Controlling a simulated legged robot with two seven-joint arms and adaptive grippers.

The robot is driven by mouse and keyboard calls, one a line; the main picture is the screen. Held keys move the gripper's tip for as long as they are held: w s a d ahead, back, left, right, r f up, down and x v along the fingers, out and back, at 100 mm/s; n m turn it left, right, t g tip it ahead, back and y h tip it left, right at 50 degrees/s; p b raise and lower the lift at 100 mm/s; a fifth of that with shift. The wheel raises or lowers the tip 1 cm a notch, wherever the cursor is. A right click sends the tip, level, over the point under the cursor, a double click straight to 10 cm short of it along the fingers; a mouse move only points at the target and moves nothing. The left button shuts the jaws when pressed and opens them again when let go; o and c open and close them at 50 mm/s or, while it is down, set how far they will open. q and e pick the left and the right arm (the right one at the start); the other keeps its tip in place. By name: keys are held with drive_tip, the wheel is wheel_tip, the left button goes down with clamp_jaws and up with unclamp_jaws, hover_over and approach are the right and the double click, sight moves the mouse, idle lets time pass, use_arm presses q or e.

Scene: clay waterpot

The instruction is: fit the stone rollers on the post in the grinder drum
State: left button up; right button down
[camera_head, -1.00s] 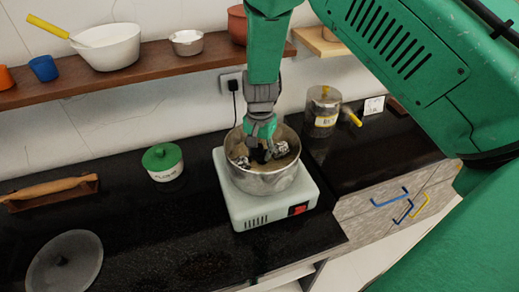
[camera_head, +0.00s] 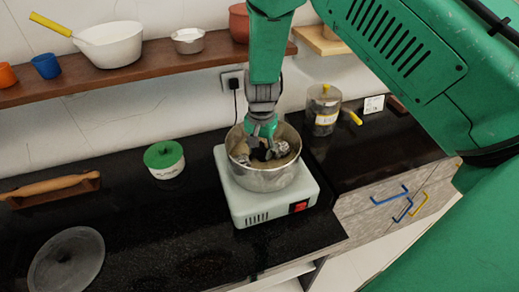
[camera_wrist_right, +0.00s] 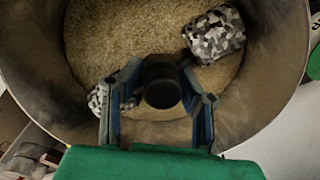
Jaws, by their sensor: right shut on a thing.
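The grinder's steel drum (camera_head: 268,181) sits on a pale base (camera_head: 238,205) on the black counter. My right gripper (camera_head: 262,151) reaches down into the drum. It is shut on the black hub (camera_wrist_right: 161,78) of the stone rollers. One speckled grey roller (camera_wrist_right: 214,37) shows at upper right in the wrist view, the other (camera_wrist_right: 97,99) at left, partly behind a finger. Tan floor (camera_wrist_right: 125,40) shows beneath them. The post is hidden, so I cannot tell whether the hub is around it. My left gripper is out of view.
A grey round lid (camera_head: 85,252) lies on the counter at lower left. A shelf (camera_head: 150,67) with bowls runs above.

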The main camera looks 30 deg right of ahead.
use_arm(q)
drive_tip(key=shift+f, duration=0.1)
use_arm(e)
drive_tip(key=shift+s+f, duration=0.35)
drive_tip(key=shift+f, duration=0.05)
drive_tip(key=c, duration=1.4)
unclamp_jaws()
drive_tip(key=o, duration=0.4)
drive_tip(key=shift+w+f, duration=0.1)
drive_tip(key=shift+c, duration=0.2)
drive_tip(key=shift+w+d, duration=0.2)
drive_tip(key=o, duration=0.6)
drive_tip(key=shift+s, duration=0.1)
drive_tip(key=shift+c, duration=0.2)
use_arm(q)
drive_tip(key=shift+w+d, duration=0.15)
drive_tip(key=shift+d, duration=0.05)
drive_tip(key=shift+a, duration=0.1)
use_arm(e)
drive_tip(key=shift+a, duration=0.1)
